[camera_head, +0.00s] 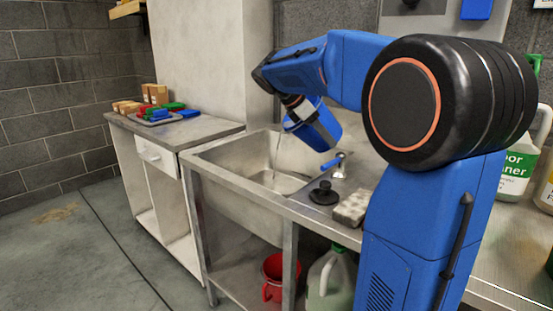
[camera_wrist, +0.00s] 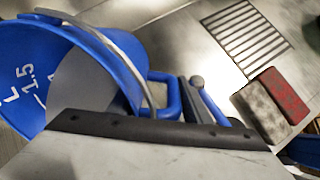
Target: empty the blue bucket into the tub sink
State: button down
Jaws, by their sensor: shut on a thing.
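The blue bucket (camera_head: 318,128) is tilted over the tub sink (camera_head: 232,160), its mouth toward the left. A thin stream falls from it into the sink basin, where some liquid shows at the bottom. My gripper (camera_head: 300,108) is shut on the bucket, at its side handle. In the wrist view the bucket (camera_wrist: 105,50) fills the left side, with white volume marks inside, grey liquid and a wire bail. Its side handle (camera_wrist: 168,90) is beside my jaws. The fingertips are mostly hidden in both views.
A tap (camera_head: 340,165) with a blue lever, a black plug (camera_head: 323,193) and a sponge (camera_head: 352,208) are right of the basin. A red bucket (camera_head: 272,278) and a jug (camera_head: 330,278) stand below. A cleaner jug (camera_head: 517,168) stands at right. A cluttered side counter (camera_head: 205,132) is at left.

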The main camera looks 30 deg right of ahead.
aim_at(314, 139)
jog(key=shift+r+h+b, duration=0.25)
jog(key=shift+h+b, duration=0.65)
jog(key=shift+b, duration=0.25)
jog(key=shift+a+f+g+h+b, duration=0.15)
jog(key=shift+f+g+h+b, duration=0.4)
jog(key=shift+b, duration=0.75)
jog(key=shift+a+f+h, duration=0.1)
jog(key=shift+h, duration=0.35)
dwell(0.4)
jog(key=shift+w+a+h, duration=0.15)
jog(key=shift+a+h, duration=0.1)
jog(key=shift+h, duration=0.45)
dwell(0.6)
jog(key=shift+w+a+f+g+h, duration=0.15)
jog(key=shift+a+f+g+h, duration=0.05)
jog(key=shift+a+f+h, duration=0.2)
jog(key=shift+w+a+f+g+h, duration=0.15)
jog(key=shift+a+f+h, duration=0.15)
jog(key=shift+a+h, duration=0.15)
dwell(0.5)
jog(key=shift+w+a+r+h, duration=0.1)
jog(key=shift+a+r+h, duration=0.4)
jog(key=shift+h, duration=0.15)
dwell(0.4)
